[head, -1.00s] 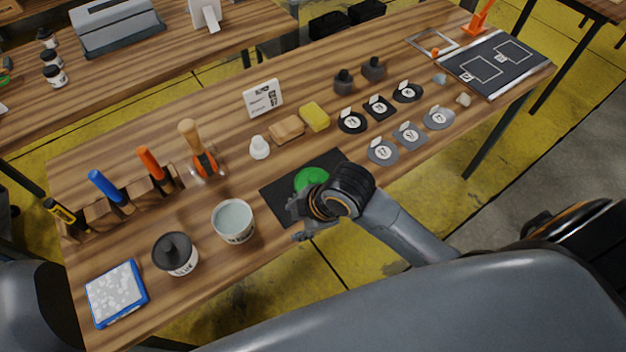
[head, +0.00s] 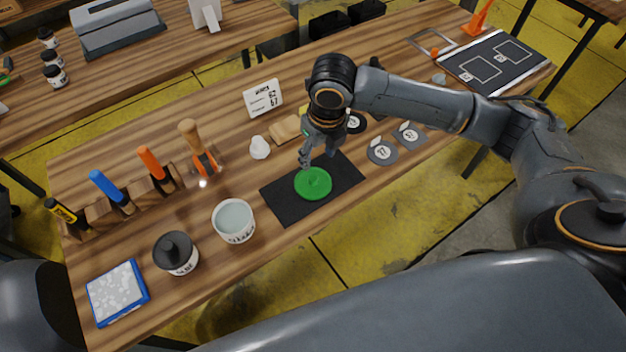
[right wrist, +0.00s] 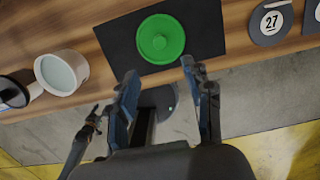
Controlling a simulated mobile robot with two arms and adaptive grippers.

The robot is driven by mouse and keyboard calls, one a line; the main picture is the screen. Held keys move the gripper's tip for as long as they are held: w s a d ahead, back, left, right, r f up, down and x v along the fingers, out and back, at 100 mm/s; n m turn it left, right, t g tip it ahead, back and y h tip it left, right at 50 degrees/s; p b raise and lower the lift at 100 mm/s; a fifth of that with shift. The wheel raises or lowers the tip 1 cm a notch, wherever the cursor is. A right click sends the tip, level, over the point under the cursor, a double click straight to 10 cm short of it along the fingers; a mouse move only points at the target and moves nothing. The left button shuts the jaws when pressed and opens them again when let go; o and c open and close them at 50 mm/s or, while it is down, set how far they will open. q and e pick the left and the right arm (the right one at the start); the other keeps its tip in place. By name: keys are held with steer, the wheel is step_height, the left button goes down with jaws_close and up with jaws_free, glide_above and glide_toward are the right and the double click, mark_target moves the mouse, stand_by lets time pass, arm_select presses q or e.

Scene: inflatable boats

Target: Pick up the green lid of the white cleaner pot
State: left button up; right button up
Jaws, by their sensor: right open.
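My right gripper (head: 318,156) is open and empty above the table, close to the lid's far side in the head view. In the right wrist view its two fingers (right wrist: 160,72) are spread apart, short of the lid.
A white pot with a black lid (head: 175,253) and a blue-framed tray (head: 117,293) stand at left. A tool rack (head: 130,203), a white knob-shaped piece (head: 260,147) and a sign (head: 262,98) stand behind. Grey labelled discs (head: 382,152) lie to the right.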

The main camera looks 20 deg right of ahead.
glide_above(314, 178)
steer(key=s, duration=0.1)
step_height(314, 178, down, 6)
steer(key=shift+f, duration=0.1)
steer(key=f, duration=0.2)
steer(key=w+f+p, duration=0.1)
steer(key=f, duration=0.1)
steer(key=shift+f+p, duration=0.1)
steer(key=shift+p, duration=0.2)
steer(key=shift+f, duration=0.5)
steer(key=c, duration=1)
